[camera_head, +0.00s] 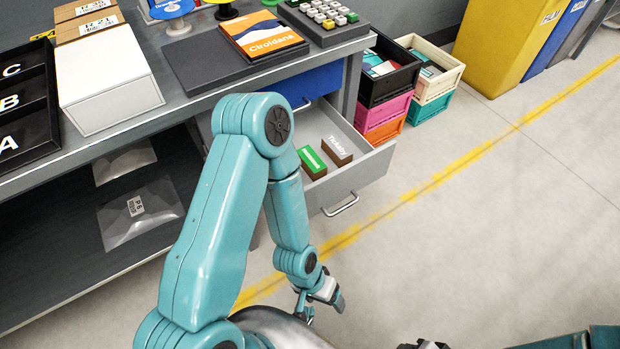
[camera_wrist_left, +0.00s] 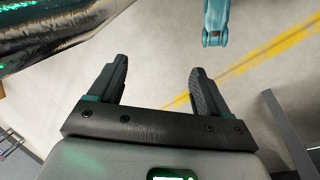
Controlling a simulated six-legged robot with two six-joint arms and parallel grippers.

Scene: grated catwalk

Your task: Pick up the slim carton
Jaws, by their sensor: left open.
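In the head view two small cartons lie in the open drawer (camera_head: 360,178): a green-topped one (camera_head: 312,162) and a brown one with white lettering (camera_head: 337,151). A flat orange and white carton (camera_head: 264,37) lies on the bench top. I cannot tell for sure which is the slim carton. My left gripper (camera_head: 330,292) is over the floor, in front of and below the drawer. In the left wrist view its jaws (camera_wrist_left: 157,82) are apart, with only floor between them. A dark part at the bottom edge (camera_head: 425,344) seems to be my right gripper, mostly cut off.
The grey bench (camera_head: 185,104) holds a white box (camera_head: 107,84), black lettered trays (camera_head: 25,100) and a keypad (camera_head: 322,20). Stacked crates (camera_head: 388,75) stand right of the drawer. Yellow and blue bins (camera_head: 503,45) stand at the back. The floor at right is clear.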

